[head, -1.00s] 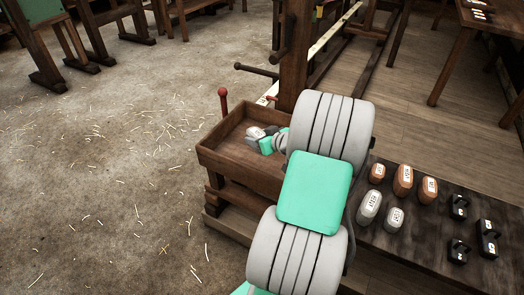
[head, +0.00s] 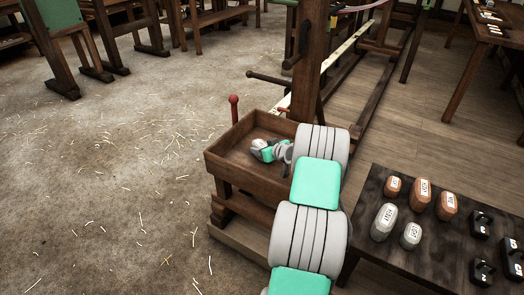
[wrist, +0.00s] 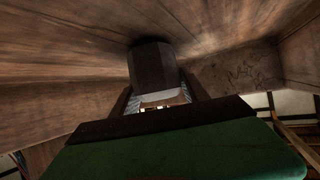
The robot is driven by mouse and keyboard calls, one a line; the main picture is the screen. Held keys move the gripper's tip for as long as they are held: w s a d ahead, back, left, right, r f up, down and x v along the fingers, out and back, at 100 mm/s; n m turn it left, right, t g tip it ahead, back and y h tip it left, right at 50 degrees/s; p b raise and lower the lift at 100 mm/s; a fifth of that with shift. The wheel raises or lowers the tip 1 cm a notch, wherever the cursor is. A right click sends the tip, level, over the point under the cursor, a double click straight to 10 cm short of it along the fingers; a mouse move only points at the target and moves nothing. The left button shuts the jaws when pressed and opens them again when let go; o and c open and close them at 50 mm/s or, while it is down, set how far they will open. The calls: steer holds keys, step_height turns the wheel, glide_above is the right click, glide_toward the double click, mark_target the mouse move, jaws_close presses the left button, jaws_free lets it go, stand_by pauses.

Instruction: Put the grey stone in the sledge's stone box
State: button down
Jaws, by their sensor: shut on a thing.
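The sledge's stone box (head: 222,168) is an open wooden tray at mid-picture in the head view. My gripper (head: 263,149) is inside its outline, reaching in from the right, shut on a grey stone (head: 257,144) with a pale label. Only part of the stone shows beside the green gripper body. I cannot tell whether it touches the box floor. In the wrist view, the fingers (wrist: 157,92) stand either side of a dark, shaded faceted shape and a pale patch, with wooden walls close around.
A dark table (head: 420,238) at right carries grey stones (head: 384,221), orange-brown stones (head: 422,190) and black weights (head: 482,272). A wooden post (head: 306,70), a dark handle and a red-knobbed lever (head: 234,105) stand near the box.

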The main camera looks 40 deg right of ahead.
steer(key=shift+r, duration=0.25)
steer(key=shift+f, duration=0.2)
steer(key=c, duration=0.6)
jaws_free()
steer(key=shift+s+r, duration=0.25)
steer(key=shift+r, duration=0.05)
steer(key=p+v, duration=0.2)
steer(key=v, duration=0.9)
steer(key=shift+s+a+p, duration=0.1)
steer(key=shift+s+p, duration=0.15)
steer(key=shift+p, duration=0.15)
